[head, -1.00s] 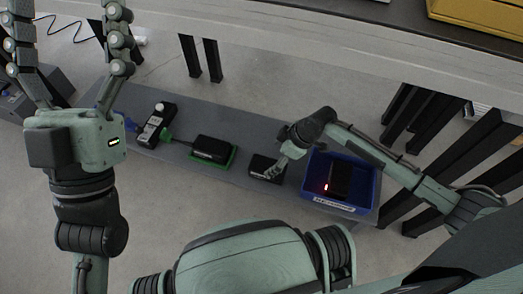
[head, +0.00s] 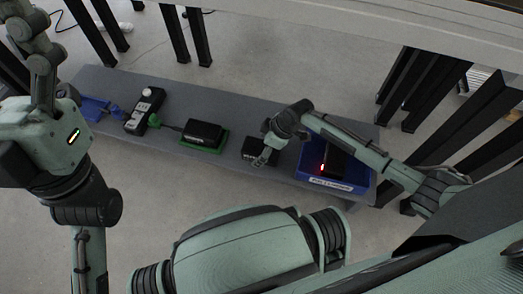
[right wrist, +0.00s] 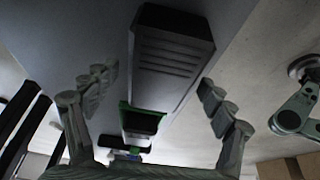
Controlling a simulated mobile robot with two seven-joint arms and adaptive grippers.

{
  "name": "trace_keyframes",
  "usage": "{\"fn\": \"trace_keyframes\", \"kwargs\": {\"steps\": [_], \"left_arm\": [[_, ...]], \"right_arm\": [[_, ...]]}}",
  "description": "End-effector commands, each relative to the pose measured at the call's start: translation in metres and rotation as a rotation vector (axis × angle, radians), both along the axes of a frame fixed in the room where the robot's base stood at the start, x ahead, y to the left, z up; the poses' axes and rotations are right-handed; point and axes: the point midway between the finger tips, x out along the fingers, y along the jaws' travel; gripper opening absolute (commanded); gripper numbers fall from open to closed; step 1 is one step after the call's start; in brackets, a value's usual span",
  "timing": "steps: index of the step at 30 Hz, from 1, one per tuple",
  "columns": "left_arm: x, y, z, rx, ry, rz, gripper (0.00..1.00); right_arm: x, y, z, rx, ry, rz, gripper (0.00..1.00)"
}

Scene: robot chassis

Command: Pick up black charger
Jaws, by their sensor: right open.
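A black box-shaped charger (head: 254,148) with a ridged face lies on the grey bench, left of the blue bin. In the right wrist view the charger (right wrist: 172,50) fills the upper middle. My right gripper (head: 266,156) is at the charger's right end in the head view. In the right wrist view my right gripper (right wrist: 158,80) is open, with one finger on each side of the charger and gaps showing. Another black box (head: 204,131) sits on a green tray further left.
The blue bin (head: 345,187) at the bench's right end holds a dark device (head: 335,160) with a red light. A black device with a green plug (head: 144,110) and a blue item (head: 95,108) lie on the left of the bench (head: 180,90). Dark posts stand behind.

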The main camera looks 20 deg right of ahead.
Motion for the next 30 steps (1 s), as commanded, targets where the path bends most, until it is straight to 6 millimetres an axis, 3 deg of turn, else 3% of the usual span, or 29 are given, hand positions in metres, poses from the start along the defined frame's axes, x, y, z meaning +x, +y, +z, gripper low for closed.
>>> {"fn": "trace_keyframes", "kwargs": {"steps": [21,30], "left_arm": [[0.0,-0.0002,0.0014,0.0,0.0,-0.001,0.79],[0.0001,-0.0001,0.0013,0.0,0.001,-0.001,0.79]], "right_arm": [[0.0,0.0,-0.0048,0.001,-0.001,0.0,0.83],[0.0,-0.0001,-0.0048,0.0,0.0,0.0,0.48]]}}
